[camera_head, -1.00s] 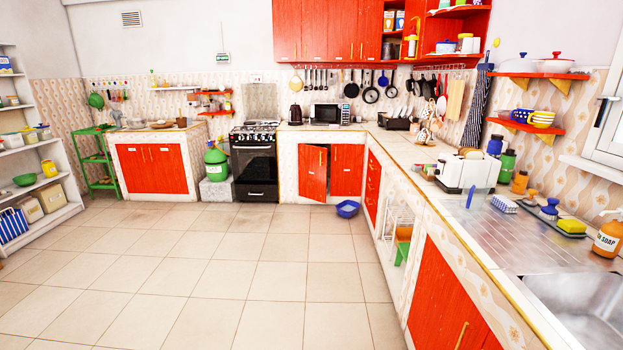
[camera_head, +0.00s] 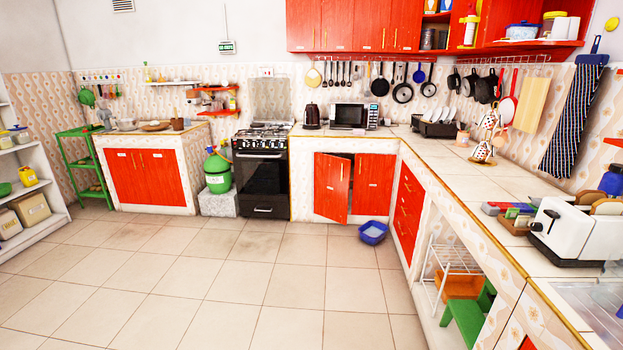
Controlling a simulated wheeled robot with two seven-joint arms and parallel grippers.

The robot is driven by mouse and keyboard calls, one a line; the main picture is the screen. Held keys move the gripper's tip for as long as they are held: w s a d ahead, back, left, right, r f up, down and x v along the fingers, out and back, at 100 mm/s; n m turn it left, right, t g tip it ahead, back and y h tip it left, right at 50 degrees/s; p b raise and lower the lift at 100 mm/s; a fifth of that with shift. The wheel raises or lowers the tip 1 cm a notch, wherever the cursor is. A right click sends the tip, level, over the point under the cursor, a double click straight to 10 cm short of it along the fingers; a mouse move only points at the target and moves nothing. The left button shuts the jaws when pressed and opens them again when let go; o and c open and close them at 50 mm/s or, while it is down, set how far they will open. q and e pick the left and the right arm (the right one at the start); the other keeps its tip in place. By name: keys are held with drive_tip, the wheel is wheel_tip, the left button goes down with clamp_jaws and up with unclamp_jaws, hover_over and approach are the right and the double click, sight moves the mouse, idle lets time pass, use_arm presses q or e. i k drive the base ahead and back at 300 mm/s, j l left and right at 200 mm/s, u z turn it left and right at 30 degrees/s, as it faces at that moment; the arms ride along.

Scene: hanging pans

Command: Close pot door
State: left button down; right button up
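A red two-door cabinet stands under the counter with the microwave, at the back middle. Its left door (camera_head: 332,187) stands ajar, swung out toward me, with a dark gap at its top edge. Its right door (camera_head: 373,183) looks shut. I cannot see any pot inside from here. Neither of my grippers shows in the view.
A blue basin (camera_head: 373,233) sits on the floor just right of the ajar door. Open tiled floor (camera_head: 270,275) lies between me and the cabinet. The long counter (camera_head: 465,185) runs along the right, with a white rack (camera_head: 450,265) and green stool (camera_head: 468,318) below. A black stove (camera_head: 262,175) stands left of the cabinet.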

sight(332, 173)
drive_tip(key=i, duration=2.95)
